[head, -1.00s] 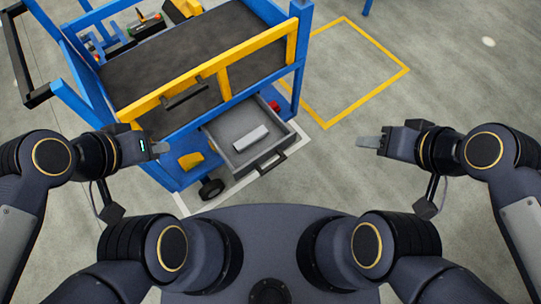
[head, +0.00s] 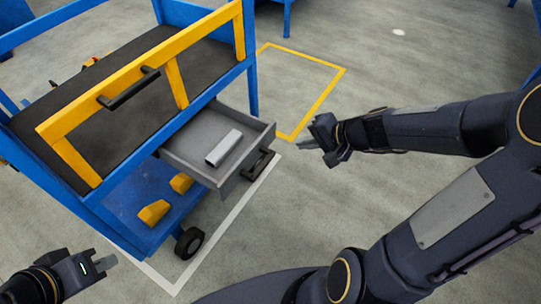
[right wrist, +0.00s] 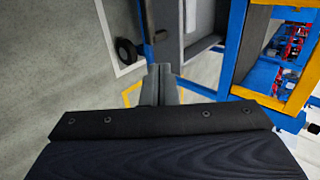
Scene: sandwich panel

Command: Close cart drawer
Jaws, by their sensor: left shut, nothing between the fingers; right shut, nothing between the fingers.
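The blue cart (head: 110,215) with yellow bars stands at the left of the head view. Its grey drawer (head: 235,178) is pulled out, with a black handle (head: 258,163) on its front. A light grey block (head: 223,147) lies inside the drawer. My right gripper (head: 302,145) is shut and empty, a little to the right of the drawer front and apart from it. In the right wrist view the shut fingers (right wrist: 161,80) show below the drawer (right wrist: 197,45). My left gripper (head: 108,262) is shut and empty at the lower left, near the cart's lower corner.
A black wheel (head: 189,243) is under the cart's near corner. Yellow pieces (head: 153,212) lie on its lower shelf. A second black handle (head: 128,88) sits on the upper yellow bar.

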